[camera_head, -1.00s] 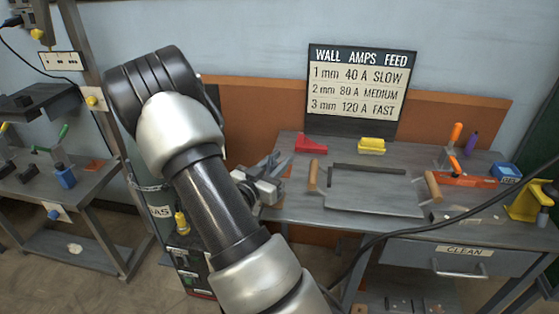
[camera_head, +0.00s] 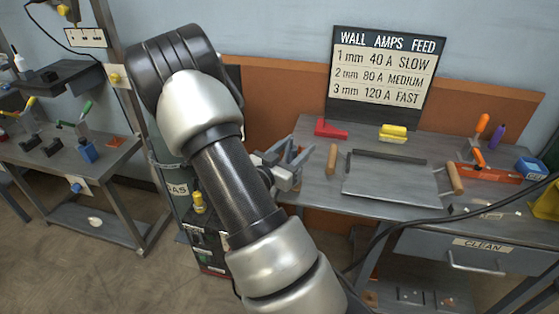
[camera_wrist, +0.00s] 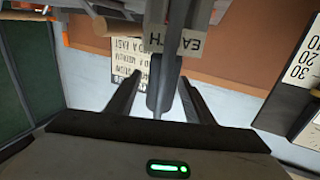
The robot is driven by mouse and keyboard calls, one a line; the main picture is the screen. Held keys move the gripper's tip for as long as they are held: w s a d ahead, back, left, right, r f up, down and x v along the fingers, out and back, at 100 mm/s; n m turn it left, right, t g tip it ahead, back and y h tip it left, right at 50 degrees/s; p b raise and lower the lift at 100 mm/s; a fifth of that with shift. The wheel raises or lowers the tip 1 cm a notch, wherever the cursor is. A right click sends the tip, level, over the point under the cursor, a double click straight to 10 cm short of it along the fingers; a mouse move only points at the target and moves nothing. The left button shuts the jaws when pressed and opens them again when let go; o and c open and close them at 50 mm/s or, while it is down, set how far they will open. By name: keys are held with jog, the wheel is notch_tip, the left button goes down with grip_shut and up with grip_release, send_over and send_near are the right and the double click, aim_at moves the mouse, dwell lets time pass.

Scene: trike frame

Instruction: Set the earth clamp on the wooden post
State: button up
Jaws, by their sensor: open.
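My gripper (camera_head: 299,155) shows in the head view beside my forearm, at the left end of the workbench. In the wrist view its two dark fingers (camera_wrist: 160,84) stand apart. A dark, upright, rounded bar (camera_wrist: 161,88) lies between them, with a gap on each side; it looks like part of the earth clamp, but I cannot be sure. Behind it is a pale piece lettered EARTH (camera_wrist: 192,43), upside down, which may be the wooden post. Whether bar and post touch, I cannot tell. In the head view my arm hides this spot.
The workbench (camera_head: 310,195) holds a metal sheet with wooden handles (camera_head: 392,180), a red block (camera_head: 331,129), a yellow block (camera_head: 393,132) and a settings sign (camera_head: 388,75). A black cable (camera_head: 400,232) crosses its front. A gas cylinder (camera_head: 172,170) stands left; another bench (camera_head: 60,155) is further left.

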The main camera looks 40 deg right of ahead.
jog(key=p+v, duration=0.1)
jog(key=v, duration=1.5)
jog(key=shift+a+p, duration=0.25)
jog(key=shift+p, duration=0.15)
